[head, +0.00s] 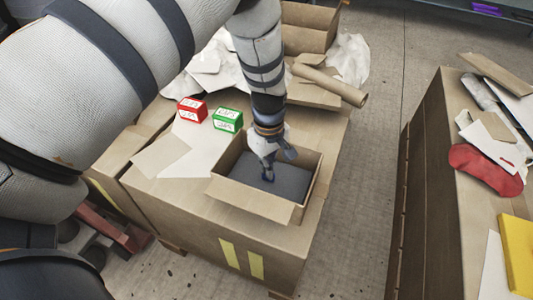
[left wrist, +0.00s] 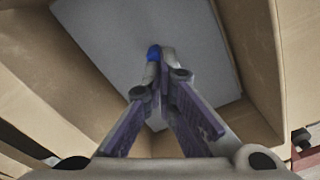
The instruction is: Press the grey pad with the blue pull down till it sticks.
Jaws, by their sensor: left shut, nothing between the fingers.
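The grey pad (head: 285,180) lies inside an open cardboard box (head: 252,203) on a large carton. In the left wrist view the pad (left wrist: 115,45) fills the middle, between the box walls. The blue pull (left wrist: 154,53) shows at the tips of my left gripper (left wrist: 160,55), right beside them. In the head view my left gripper (head: 268,172) reaches down into the box, its fingertips at the pad. Its fingers are shut with nothing between them. Whether the tips touch the pad, I cannot tell. My right gripper is not in view.
A red box (head: 192,111) and a green box (head: 228,120) stand on the carton left of the open box. A cardboard tube (head: 330,84) lies behind. At right, another carton holds a red cloth item (head: 485,172) and a yellow item (head: 518,252).

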